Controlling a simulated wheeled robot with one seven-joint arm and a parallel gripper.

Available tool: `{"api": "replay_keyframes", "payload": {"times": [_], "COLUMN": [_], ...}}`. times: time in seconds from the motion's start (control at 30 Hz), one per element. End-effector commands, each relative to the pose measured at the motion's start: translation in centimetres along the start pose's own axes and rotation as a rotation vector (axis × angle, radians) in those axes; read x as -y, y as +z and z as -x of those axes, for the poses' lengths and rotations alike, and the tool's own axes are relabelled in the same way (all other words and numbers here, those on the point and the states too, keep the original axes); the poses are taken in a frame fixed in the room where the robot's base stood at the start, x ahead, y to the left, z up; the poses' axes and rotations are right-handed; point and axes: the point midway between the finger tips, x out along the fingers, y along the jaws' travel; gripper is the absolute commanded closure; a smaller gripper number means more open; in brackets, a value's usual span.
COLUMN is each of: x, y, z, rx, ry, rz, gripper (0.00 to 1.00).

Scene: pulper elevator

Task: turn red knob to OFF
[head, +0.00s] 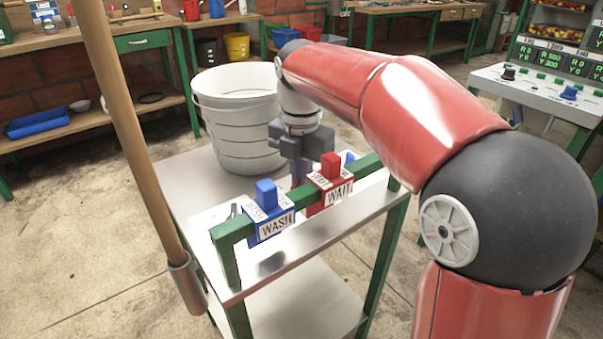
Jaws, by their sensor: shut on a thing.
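My gripper (300,162) points down over the metal table, just behind the green rail and left of the red WAIT block. It is shut on a narrow purple-grey thing (298,176), mostly hidden behind the rail and blocks; I cannot tell what it is. The red WAIT block (331,186) straddles the rail, with a red upright part on top. I cannot make out a red round knob or an OFF mark. A console (545,97) at the right bears a black knob (508,73) and a blue knob (569,93).
A blue WASH block (269,213) sits on the green rail (233,230) left of the red one. A white bucket (236,130) stands behind my gripper. A wooden pole (135,140) rises at the left. Bare floor lies left of the table.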

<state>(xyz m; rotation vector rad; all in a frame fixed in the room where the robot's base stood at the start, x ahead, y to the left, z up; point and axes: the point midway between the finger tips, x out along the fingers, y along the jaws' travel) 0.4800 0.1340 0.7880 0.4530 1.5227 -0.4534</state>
Motion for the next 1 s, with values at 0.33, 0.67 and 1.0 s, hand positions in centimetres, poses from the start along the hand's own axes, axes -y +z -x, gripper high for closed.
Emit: {"api": "replay_keyframes", "payload": {"times": [0.33, 0.67, 1.0], "x": [-0.17, -0.27, -0.29], "y": [-0.02, -0.09, -0.11], "z": [0.02, 0.04, 0.04], "rx": [-0.001, 0.0, 0.0], "ry": [0.002, 0.002, 0.001], "rz": [0.322, 0.552, 0.656], "gripper": [1.0, 1.0, 1.0]}}
